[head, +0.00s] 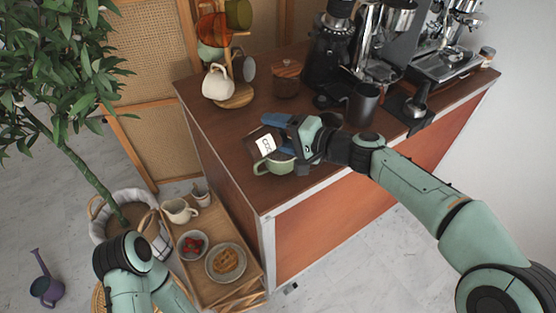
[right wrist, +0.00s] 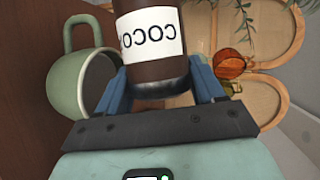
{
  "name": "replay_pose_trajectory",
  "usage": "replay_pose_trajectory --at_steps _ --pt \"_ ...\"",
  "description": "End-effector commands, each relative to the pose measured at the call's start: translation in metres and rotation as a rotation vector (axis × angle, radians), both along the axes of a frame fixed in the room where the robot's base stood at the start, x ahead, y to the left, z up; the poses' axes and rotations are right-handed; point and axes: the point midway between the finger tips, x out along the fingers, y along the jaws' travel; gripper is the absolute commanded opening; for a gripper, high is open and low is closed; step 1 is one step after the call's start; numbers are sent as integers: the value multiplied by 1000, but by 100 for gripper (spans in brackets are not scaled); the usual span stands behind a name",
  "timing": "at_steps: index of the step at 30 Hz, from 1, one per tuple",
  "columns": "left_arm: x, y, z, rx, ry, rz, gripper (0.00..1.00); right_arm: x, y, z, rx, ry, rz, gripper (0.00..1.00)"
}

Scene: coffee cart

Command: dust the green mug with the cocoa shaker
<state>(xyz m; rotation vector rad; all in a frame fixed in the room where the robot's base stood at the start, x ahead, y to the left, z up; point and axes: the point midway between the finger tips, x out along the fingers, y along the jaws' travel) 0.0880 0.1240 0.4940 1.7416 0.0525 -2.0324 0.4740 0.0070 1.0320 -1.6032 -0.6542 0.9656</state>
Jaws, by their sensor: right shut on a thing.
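The cocoa shaker (head: 265,144) is a dark brown cylinder with a white lettered label, and it appears tilted in the head view. My right gripper (head: 284,130) is shut on it, with a blue finger on each side in the right wrist view (right wrist: 160,88). The green mug (head: 274,165) stands upright on the cart top near its front left edge, close beside the shaker and gripper. In the right wrist view the mug (right wrist: 85,85) is left of the shaker (right wrist: 152,40), its dark opening visible. Part of my left arm shows at lower left, but its gripper does not.
A grinder (head: 330,55), a dark pitcher (head: 363,103) and an espresso machine (head: 450,60) stand to the right. A lower wooden trolley (head: 215,292) holds bowls and cups.

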Motion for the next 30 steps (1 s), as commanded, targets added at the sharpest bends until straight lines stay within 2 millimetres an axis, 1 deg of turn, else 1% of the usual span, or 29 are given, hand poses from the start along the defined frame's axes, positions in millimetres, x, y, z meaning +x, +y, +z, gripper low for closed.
replay_pose_trajectory --at_steps 8,22,30 --pt "1 0 0 0 -2 0 25 0 0 1 1 -1 0 28" --pt "12 0 6 5 -39 6 25 0 0 1 1 -1 0 28" --pt "9 0 14 3 -29 4 25 0 0 9 -96 -66 1 28"
